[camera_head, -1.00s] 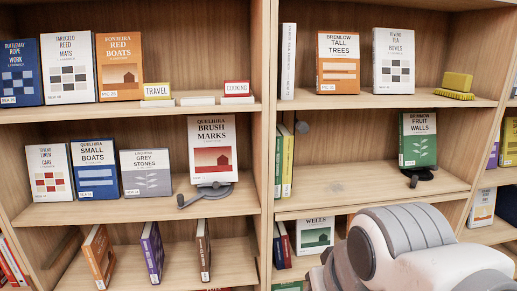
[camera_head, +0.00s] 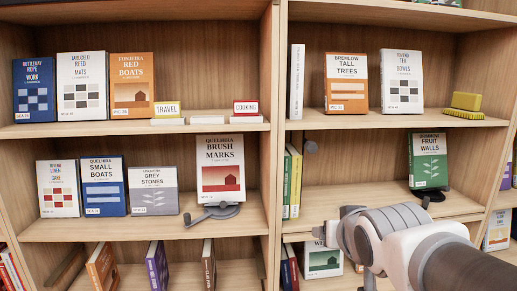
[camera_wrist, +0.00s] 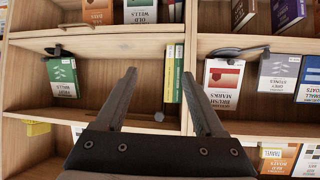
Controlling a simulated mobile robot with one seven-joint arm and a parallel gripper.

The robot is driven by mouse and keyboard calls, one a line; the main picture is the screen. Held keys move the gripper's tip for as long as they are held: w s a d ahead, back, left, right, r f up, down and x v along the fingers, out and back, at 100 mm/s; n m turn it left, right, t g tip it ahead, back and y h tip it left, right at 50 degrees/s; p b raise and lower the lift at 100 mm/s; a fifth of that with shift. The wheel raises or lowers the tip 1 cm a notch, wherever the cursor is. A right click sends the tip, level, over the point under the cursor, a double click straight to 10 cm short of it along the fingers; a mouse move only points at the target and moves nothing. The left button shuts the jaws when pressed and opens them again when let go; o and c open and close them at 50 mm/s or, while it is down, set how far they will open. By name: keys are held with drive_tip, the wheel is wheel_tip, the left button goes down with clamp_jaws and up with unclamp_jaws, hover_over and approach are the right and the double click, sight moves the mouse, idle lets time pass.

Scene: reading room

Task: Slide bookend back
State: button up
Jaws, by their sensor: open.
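A green book (camera_head: 428,160) stands on a dark stand at that shelf's right. Left of the divider (camera_head: 279,130), Brush Marks (camera_head: 221,165) stands on a dark stand (camera_head: 215,213) with a projecting handle. The middle of the right shelf (camera_head: 355,194) is clear.

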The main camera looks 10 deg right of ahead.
sight(309, 145)
drive_tip(key=w+d+r+t+y+b, duration=0.1)
drive_tip(key=w+d+r+t, duration=0.1)
drive_tip(key=w+r+t, duration=0.75)
drive_tip(key=w, duration=0.6)
drive_tip(key=w+f+g+p, duration=0.1)
drive_tip(key=w, duration=0.5)
drive_tip(key=w+g, duration=0.1)
drive_tip(key=w, duration=0.6)
drive_tip(key=shift+d+f+g+p, duration=0.15)
drive_tip(key=shift+d+g+p, duration=0.15)
drive_tip(key=shift+d, duration=0.1)
clamp_jaws()
